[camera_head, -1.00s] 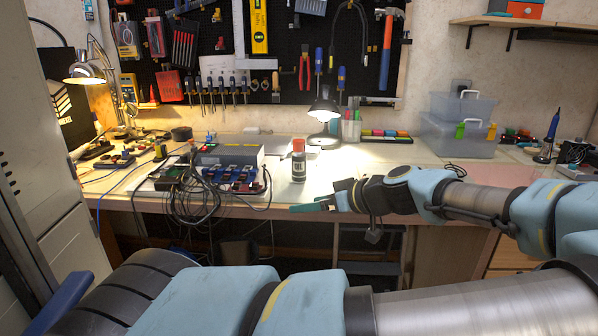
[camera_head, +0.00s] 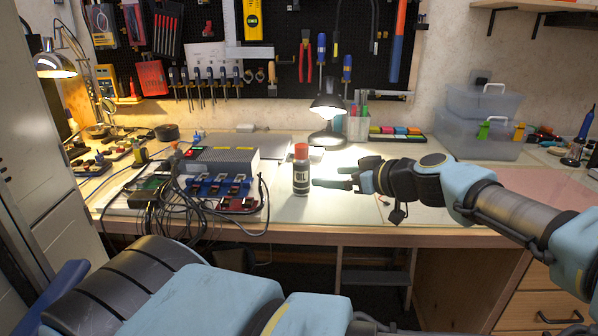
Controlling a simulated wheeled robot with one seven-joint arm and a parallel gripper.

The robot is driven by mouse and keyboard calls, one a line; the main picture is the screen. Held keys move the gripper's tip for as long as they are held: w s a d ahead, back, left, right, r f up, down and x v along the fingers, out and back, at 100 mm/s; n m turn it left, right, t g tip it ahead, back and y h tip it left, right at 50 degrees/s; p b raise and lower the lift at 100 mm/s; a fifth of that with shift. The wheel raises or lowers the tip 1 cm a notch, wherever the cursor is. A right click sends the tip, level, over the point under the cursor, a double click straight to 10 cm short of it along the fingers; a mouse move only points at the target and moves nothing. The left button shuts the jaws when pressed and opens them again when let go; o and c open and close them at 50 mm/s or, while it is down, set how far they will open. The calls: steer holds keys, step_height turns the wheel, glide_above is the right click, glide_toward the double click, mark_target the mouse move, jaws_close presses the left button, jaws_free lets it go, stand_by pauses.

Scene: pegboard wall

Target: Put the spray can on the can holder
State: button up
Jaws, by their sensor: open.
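The spray can (camera_head: 301,172), dark with a red cap and a white label, stands upright on the workbench (camera_head: 300,222) near its front edge. My gripper (camera_head: 333,177) is open and empty, just right of the can, with its fingers pointing left towards it. A small gap seems to show between the fingertips and the can. I cannot make out the can holder for certain; the pegboard (camera_head: 222,37) behind carries many tools.
Left of the can lie circuit boards (camera_head: 222,186), a grey box (camera_head: 228,158) and loose black cables (camera_head: 180,205). A lit lamp (camera_head: 327,108) stands behind the can. Clear plastic bins (camera_head: 477,137) stand at the right; the bench right of my gripper is fairly clear.

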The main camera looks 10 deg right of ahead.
mark_target(308, 175)
steer(key=x, duration=0.6)
steer(key=shift+w+r, duration=0.1)
steer(key=shift+w, duration=0.1)
steer(key=x, duration=0.2)
steer(key=p+x, duration=0.1)
steer(key=x, duration=0.1)
steer(key=shift+s+a, duration=0.15)
steer(key=shift+a, duration=0.2)
steer(key=shift+w+a, duration=0.25)
steer(key=shift+w, duration=0.2)
steer(key=shift+c, duration=0.4)
jaws_close()
